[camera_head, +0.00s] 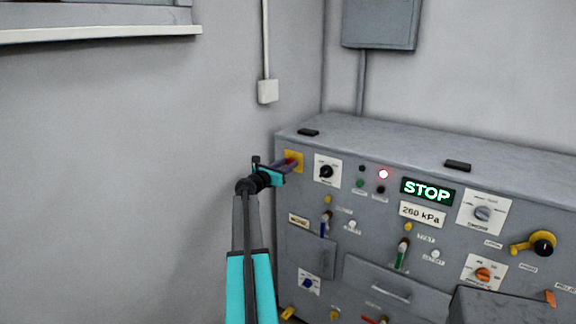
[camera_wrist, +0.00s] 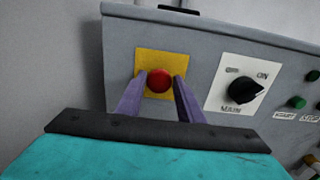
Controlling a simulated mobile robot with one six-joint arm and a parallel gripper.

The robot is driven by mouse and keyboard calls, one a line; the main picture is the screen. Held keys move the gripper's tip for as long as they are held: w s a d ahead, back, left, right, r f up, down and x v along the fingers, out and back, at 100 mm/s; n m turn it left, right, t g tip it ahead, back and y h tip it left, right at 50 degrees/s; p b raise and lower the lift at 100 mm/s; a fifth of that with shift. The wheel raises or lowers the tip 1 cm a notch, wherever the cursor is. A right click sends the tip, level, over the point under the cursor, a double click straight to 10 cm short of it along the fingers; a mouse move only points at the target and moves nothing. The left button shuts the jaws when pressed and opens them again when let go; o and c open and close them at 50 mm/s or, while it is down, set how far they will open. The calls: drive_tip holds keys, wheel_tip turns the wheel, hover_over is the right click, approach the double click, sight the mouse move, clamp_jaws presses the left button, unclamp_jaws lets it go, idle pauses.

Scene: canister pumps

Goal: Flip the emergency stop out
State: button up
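The emergency stop is a round red button (camera_wrist: 159,80) on a yellow square plate (camera_wrist: 183,63), at the upper left of the grey panel. In the head view the yellow plate (camera_head: 294,157) shows, with the button (camera_head: 290,161) partly hidden by my gripper. My gripper (camera_head: 291,163) is at the button. In the wrist view its two purple fingers (camera_wrist: 161,85) stand apart, one on each side of the red button. I cannot tell whether they touch it.
Right of the plate is the black MAIN knob (camera_wrist: 243,90) on a white plate. The grey wall (camera_head: 120,150) at left is bare.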

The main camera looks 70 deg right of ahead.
clamp_jaws()
drive_tip(key=shift+v, duration=0.85)
drive_tip(key=shift+s+f, duration=0.1)
drive_tip(key=shift+f, duration=0.05)
drive_tip(key=shift+o, duration=1.3)
unclamp_jaws()
drive_tip(key=o, duration=0.3)
drive_tip(key=shift+a, duration=0.15)
drive_tip(key=shift+a, duration=0.1)
